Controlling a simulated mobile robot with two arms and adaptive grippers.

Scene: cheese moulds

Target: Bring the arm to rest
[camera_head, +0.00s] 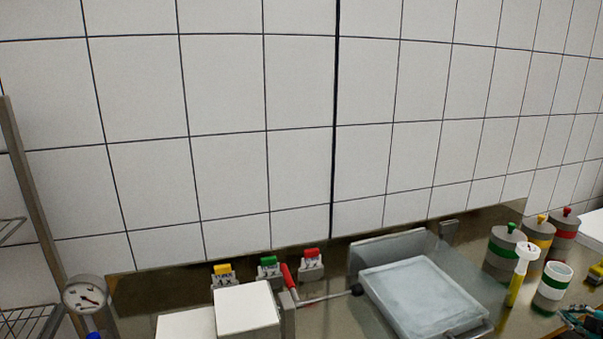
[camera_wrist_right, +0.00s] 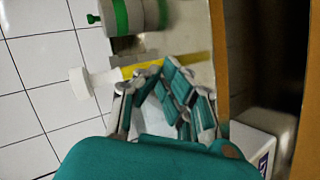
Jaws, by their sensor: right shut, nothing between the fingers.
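My right gripper (camera_head: 582,318) shows at the lower right edge in the head view, partly cut off by the frame. In the wrist view its teal and grey fingers (camera_wrist_right: 160,78) are drawn together, with nothing held between them. A white mould with a green band (camera_head: 555,281) stands just behind the gripper in the head view. My left gripper is in neither view.
Moulds with green (camera_head: 502,252), yellow (camera_head: 538,236) and red (camera_head: 565,226) bands stand at the right. A yellow tool with a white head (camera_head: 522,266) stands before them. A pale tray (camera_head: 420,295) lies mid-counter; white blocks (camera_head: 247,308) and a dial gauge (camera_head: 86,296) are left.

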